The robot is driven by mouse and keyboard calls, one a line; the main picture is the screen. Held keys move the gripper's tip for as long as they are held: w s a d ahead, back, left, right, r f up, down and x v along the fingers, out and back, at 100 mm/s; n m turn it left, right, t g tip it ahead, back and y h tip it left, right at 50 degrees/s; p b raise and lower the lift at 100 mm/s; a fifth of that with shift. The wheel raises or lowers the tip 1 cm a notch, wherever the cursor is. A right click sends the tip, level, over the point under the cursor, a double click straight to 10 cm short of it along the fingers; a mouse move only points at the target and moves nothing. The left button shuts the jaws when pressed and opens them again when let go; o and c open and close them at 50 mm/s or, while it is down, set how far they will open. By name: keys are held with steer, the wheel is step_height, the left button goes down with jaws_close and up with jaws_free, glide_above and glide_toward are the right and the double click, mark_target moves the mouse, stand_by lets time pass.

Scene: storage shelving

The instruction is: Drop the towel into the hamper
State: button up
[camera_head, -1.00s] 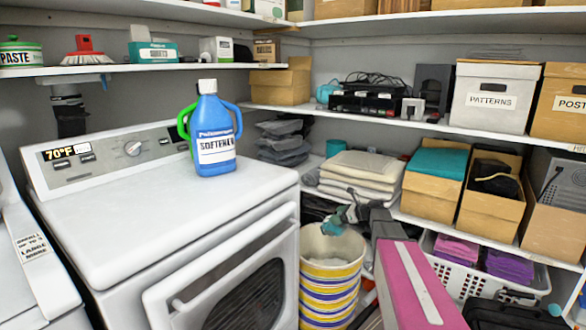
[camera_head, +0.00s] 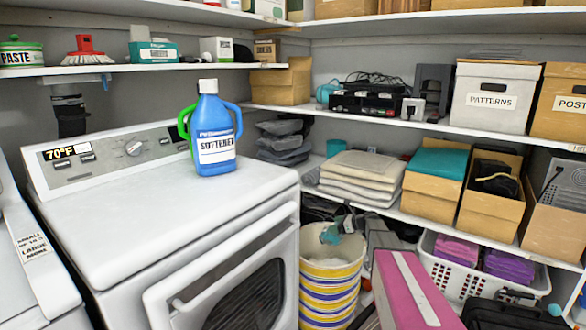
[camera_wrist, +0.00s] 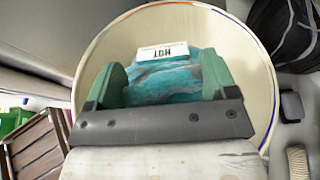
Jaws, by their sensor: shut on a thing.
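A teal towel (camera_wrist: 167,78) with a white tag marked HOT lies between the two green fingers of my gripper (camera_wrist: 162,72) in the wrist view. My gripper is shut on it. The round cream hamper (camera_wrist: 105,50) surrounds both in that view. In the head view the hamper (camera_head: 330,292), banded in yellow, white and purple, stands on the floor right of the washer. Much of my gripper is hidden there.
The white machine (camera_head: 170,210) with a blue softener jug (camera_head: 214,140) on top borders the hamper at left. A pink box (camera_head: 412,292) stands close at right, and a white basket (camera_head: 450,272) of purple cloth lies beyond. Shelves rise behind.

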steer(key=shift+f, duration=0.25)
steer(key=o, duration=1.2)
steer(key=v, duration=1.1)
steer(key=shift+a+f, duration=0.1)
